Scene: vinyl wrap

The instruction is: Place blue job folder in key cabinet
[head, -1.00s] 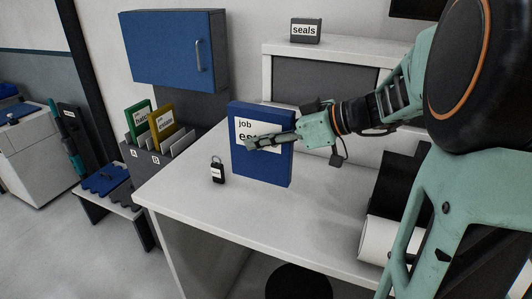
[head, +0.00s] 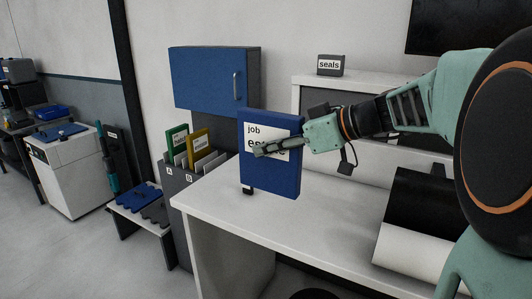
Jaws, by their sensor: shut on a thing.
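The blue job folder (head: 284,179) with a white "job" label is upright in my gripper (head: 263,151), whose fingers lie across the label. The folder appears lifted just above the white desk. A small black tagged item (head: 248,190) shows under its lower left edge, mostly hidden by it. The blue wall cabinet (head: 203,78), likely the key cabinet, hangs at upper left behind the folder, apart from it. Its door with a vertical handle (head: 236,86) looks shut, so its inside is hidden.
A grey file holder (head: 180,179) with green and yellow folders stands below the cabinet, left of the white desk (head: 215,205). A black and white roll (head: 420,220) lies on the desk's right. A shelf with a "seals" box (head: 330,66) is behind.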

